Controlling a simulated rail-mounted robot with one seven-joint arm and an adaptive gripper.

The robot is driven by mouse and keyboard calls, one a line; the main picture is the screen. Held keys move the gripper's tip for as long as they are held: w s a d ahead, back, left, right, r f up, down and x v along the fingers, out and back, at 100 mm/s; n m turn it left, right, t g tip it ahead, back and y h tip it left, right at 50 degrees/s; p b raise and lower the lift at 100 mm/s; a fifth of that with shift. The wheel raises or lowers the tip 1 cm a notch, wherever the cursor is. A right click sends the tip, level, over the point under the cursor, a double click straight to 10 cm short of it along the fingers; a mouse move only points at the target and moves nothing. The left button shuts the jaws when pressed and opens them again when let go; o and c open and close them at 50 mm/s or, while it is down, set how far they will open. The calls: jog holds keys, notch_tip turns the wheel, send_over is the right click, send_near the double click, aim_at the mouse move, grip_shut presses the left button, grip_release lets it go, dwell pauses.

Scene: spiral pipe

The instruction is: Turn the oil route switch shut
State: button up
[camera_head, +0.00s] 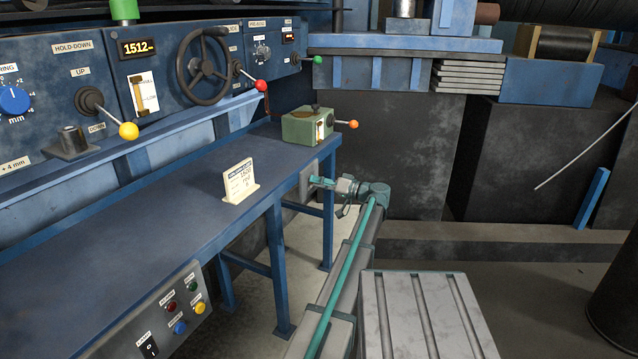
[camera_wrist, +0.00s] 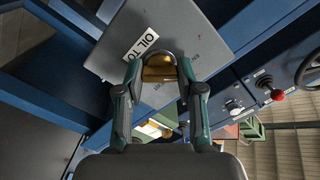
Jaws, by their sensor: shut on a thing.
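The oil route switch (camera_wrist: 158,72) shows as a brass-coloured knob with a dark rounded rim, on a grey box (camera_wrist: 205,35) with a white label (camera_wrist: 141,44) reading "OIL TO"; the rest of the label is cut off. My gripper (camera_wrist: 160,68) has one finger on each side of the knob and is shut on it. The fingers partly hide its sides, so I cannot tell its exact turn position. In the head view my gripper (camera_head: 322,182) is at the right end of the blue bench, below its top, and the knob is hidden there.
The blue bench (camera_head: 130,240) and its leg (camera_head: 278,265) stand close beside my gripper. A green box (camera_head: 306,127) with an orange-knobbed lever sits on the bench's end. A placard (camera_head: 240,182) stands on the bench top. A grey slotted block (camera_head: 420,315) is in the foreground.

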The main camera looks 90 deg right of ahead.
jog(key=shift+m+p, duration=1.8)
jog(key=shift+m, duration=2.7)
jog(key=o, duration=1.2)
jog(key=shift+c, duration=0.2)
jog(key=shift+r, duration=0.1)
